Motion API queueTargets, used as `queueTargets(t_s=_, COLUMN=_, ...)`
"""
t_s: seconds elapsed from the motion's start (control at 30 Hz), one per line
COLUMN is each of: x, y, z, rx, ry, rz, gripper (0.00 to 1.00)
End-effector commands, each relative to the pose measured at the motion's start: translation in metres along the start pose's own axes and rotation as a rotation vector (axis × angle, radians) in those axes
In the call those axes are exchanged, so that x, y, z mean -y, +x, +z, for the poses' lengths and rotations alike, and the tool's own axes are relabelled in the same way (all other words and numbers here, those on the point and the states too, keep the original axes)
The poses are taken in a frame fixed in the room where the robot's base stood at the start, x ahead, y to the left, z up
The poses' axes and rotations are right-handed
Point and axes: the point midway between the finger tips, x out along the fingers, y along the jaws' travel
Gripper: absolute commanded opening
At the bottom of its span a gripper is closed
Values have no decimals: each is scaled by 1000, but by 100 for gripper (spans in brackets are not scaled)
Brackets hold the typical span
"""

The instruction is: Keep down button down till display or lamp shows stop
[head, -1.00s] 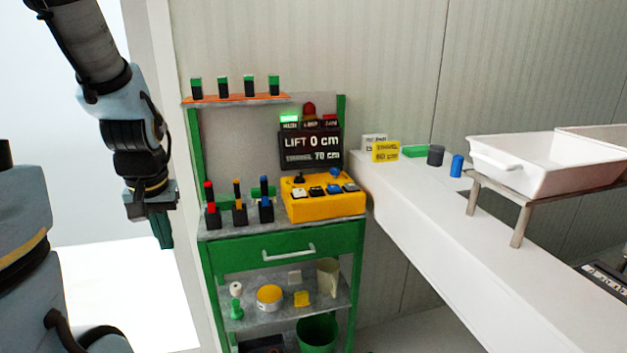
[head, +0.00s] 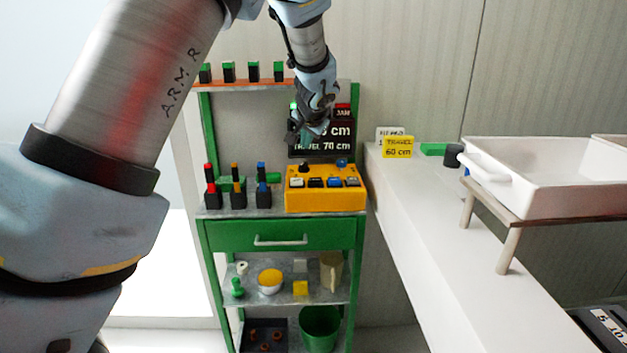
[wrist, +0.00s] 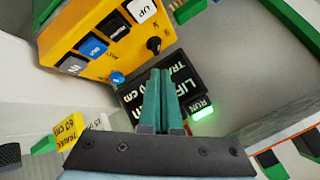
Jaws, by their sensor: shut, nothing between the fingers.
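The yellow control box (head: 325,200) stands on the green cart, with a row of white, black, blue and grey buttons on top. In the wrist view the box (wrist: 75,30) is at upper left; its white button (wrist: 141,10) reads UP. The black button (wrist: 115,25) is beside it, its label too small to read surely. The display (head: 335,140) behind the box shows TRAVEL 70 cm; its LIFT line is partly hidden by my arm. A green lamp (wrist: 202,111) labelled RUN is lit. My gripper (head: 298,136) is shut and empty, above the box, touching no button.
A shelf with several green-topped black blocks (head: 253,72) is above the cart. Several coloured-tip switches (head: 238,190) stand left of the box. A yellow sign (head: 398,147) reading TRAVEL 60 cm and a white tub (head: 540,180) are on the white counter at right.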

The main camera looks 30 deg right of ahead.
Motion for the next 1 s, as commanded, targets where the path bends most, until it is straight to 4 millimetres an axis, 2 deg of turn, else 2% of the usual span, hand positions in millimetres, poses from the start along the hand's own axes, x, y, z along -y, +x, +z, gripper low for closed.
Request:
queueTargets(t_s=0.1, x=-11, y=-2, z=-15, rx=-27, ry=30, rz=-4, gripper=0)
queueTargets(t_s=0.3, x=-16, y=-3, z=-24, rx=-42, ry=43, rz=-6, gripper=0)
queueTargets(t_s=0.73, x=-18, y=0, z=-21, rx=-40, ry=43, rz=-5, gripper=0)
queueTargets(t_s=1.0, x=-30, y=17, z=-8, rx=-39, ry=44, rz=-5, gripper=0)
